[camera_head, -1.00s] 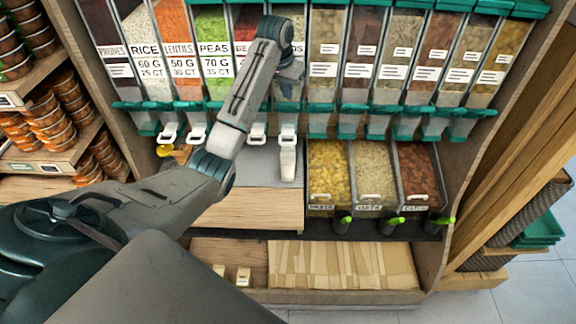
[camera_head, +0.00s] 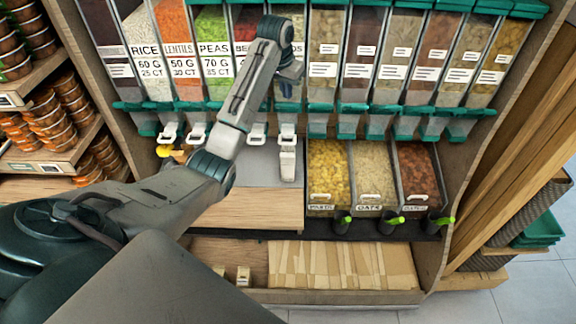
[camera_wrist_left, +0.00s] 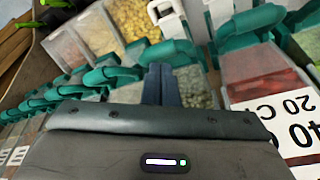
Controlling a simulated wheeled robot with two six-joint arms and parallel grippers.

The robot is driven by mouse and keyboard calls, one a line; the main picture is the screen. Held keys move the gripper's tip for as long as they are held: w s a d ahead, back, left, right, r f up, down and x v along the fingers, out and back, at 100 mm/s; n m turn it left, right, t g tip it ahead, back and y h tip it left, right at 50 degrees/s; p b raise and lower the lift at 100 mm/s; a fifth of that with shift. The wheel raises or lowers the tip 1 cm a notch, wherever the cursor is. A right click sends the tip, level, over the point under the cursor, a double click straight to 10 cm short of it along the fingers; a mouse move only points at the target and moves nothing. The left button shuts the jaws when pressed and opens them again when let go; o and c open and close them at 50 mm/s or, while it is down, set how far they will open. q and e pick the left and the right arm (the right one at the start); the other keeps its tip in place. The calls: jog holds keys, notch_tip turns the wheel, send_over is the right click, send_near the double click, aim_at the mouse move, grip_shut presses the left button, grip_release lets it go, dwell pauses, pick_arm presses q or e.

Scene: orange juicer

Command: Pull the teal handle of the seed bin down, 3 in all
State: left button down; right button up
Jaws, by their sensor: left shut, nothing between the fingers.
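The seed bin (camera_head: 287,92) is a clear column in the upper row, partly hidden behind my left wrist. Its teal handle (camera_head: 287,107) is at its foot, and teal also shows just behind my fingertips in the left wrist view (camera_wrist_left: 183,50). A white looped spout (camera_head: 287,132) hangs below it. My left gripper (camera_head: 291,72) is in front of the column, above the handle. In the left wrist view its dark fingers (camera_wrist_left: 160,80) are together with nothing between them. Whether they touch the handle I cannot tell. My right gripper is not in view.
A white container (camera_head: 287,166) stands on the grey shelf (camera_head: 258,165) below the spout. Similar bins with teal handles stand close on both sides. Open bins, such as the yellow pasta bin (camera_head: 328,175), are to the right.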

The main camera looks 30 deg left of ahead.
aim_at(287, 105)
pick_arm(q)
jog(key=shift+s+x, duration=0.2)
jog(key=shift+x, duration=0.65)
jog(key=shift+s+f, duration=0.15)
jog(key=shift+f, duration=0.1)
jog(key=f, duration=0.4)
jog(key=shift+s+d+f+b, duration=0.2)
jog(key=shift+s+d+b, duration=0.1)
jog(key=shift+s, duration=0.05)
dwell(0.3)
jog(key=shift+w+a+r+p, duration=0.1)
jog(key=shift+r+p, duration=0.2)
jog(key=shift+r, duration=0.35)
jog(key=shift+w+a+r+p, duration=0.1)
jog(key=shift+r+p, duration=0.15)
jog(key=shift+r, duration=0.35)
jog(key=shift+w+a+r, duration=0.1)
jog(key=shift+w+r, duration=0.05)
jog(key=shift+r, duration=0.8)
jog(key=shift+w+a+r, duration=0.1)
jog(key=shift+w+r, duration=0.1)
jog(key=shift+r, duration=0.75)
